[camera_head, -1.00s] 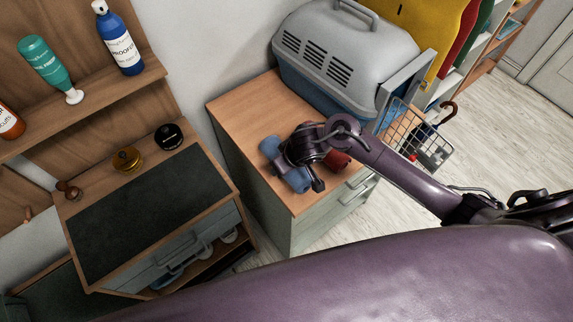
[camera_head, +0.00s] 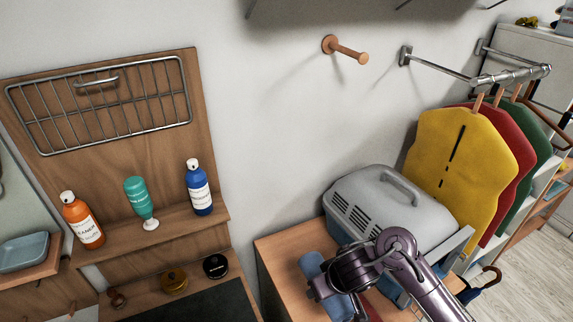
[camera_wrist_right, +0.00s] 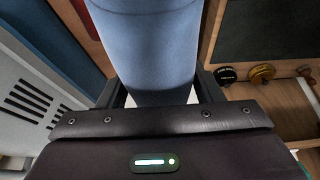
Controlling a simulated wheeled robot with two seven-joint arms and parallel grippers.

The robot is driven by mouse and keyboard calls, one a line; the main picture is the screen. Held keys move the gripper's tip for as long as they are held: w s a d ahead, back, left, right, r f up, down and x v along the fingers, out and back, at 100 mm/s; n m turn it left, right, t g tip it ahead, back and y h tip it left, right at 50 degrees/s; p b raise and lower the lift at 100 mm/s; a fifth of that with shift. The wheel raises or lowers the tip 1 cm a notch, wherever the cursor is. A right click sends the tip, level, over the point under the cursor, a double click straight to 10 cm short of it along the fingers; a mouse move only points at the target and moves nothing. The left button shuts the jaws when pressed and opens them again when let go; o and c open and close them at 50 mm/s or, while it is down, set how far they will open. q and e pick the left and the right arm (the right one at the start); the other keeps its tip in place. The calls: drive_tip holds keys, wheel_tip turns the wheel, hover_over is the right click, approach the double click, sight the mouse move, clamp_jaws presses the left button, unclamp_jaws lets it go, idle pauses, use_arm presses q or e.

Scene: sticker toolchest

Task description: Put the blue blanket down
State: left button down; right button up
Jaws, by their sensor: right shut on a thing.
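The blue blanket (camera_head: 312,266) is a rolled, light blue bundle at the wooden top of the low cabinet, in front of the pet carrier. My right gripper (camera_head: 330,287) is shut on it and covers its middle. In the right wrist view the blanket (camera_wrist_right: 150,45) stands out between the two dark fingers. I cannot tell whether it rests on the cabinet top or hangs just above it. My left gripper is not in view.
The grey and blue pet carrier (camera_head: 385,205) stands behind my right gripper. A red item (camera_head: 373,313) lies close beside the arm, mostly hidden. The cabinet top (camera_head: 285,247) is bare at the left. Bottles stand on a shelf (camera_head: 175,231) further left.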

sight(305, 270)
drive_tip(key=shift+w+a+r+b, duration=0.5)
drive_tip(key=shift+w+a+r, duration=0.05)
drive_tip(key=shift+w+r, duration=0.2)
drive_tip(key=shift+n, duration=0.3)
drive_tip(key=a+r+b, duration=0.1)
drive_tip(key=w+a+r+b, duration=0.1)
drive_tip(key=a+b, duration=0.1)
drive_tip(key=shift+w+r, duration=0.3)
drive_tip(key=shift+r, duration=0.1)
drive_tip(key=b, duration=0.3)
drive_tip(key=shift+r, duration=0.1)
drive_tip(key=shift+m+h, duration=0.3)
drive_tip(key=shift+m, duration=0.6)
drive_tip(key=d+b, duration=0.2)
drive_tip(key=s+d+f+b, duration=0.1)
drive_tip(key=d+b, duration=0.1)
drive_tip(key=shift+d, duration=0.1)
drive_tip(key=d+m, duration=0.1)
drive_tip(key=d, duration=0.1)
drive_tip(key=s+d+m+b, duration=0.1)
drive_tip(key=d+h, duration=0.1)
drive_tip(key=d, duration=0.1)
drive_tip(key=shift+s+d+m+b, duration=0.35)
drive_tip(key=shift+s+m, duration=0.05)
drive_tip(key=shift+a, duration=0.1)
